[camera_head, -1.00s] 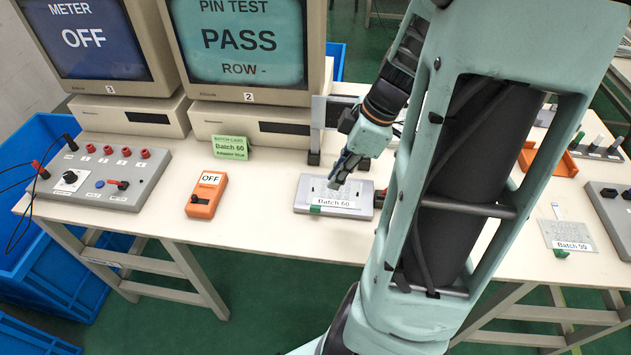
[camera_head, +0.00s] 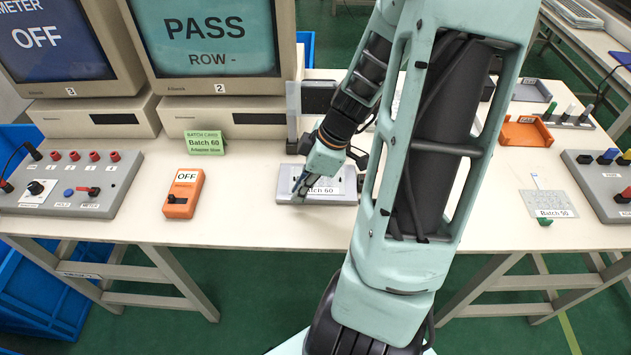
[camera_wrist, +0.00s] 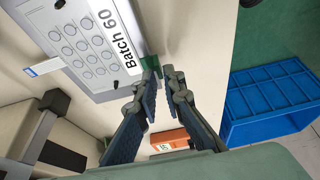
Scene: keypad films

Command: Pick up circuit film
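The Batch 60 circuit film (camera_head: 325,183) lies on a grey block (camera_head: 290,197) at the middle of the table. In the wrist view the film (camera_wrist: 88,42) shows round pads and a printed label, with a green tab (camera_wrist: 149,61) at its edge. My gripper (camera_head: 301,187) is over the film's front left edge. In the wrist view my gripper (camera_wrist: 159,71) has its fingers apart with a narrow gap at the tips. The tab is at the tips, partly hidden by the left finger; I cannot tell whether they touch.
A second film, Batch 90 (camera_head: 548,203), lies at the right. An orange meter (camera_head: 184,194) reading OFF and a green Batch 60 card (camera_head: 204,142) stand left of the block. Monitor 2 (camera_head: 215,40) is behind. An orange tray (camera_head: 525,132) sits back right.

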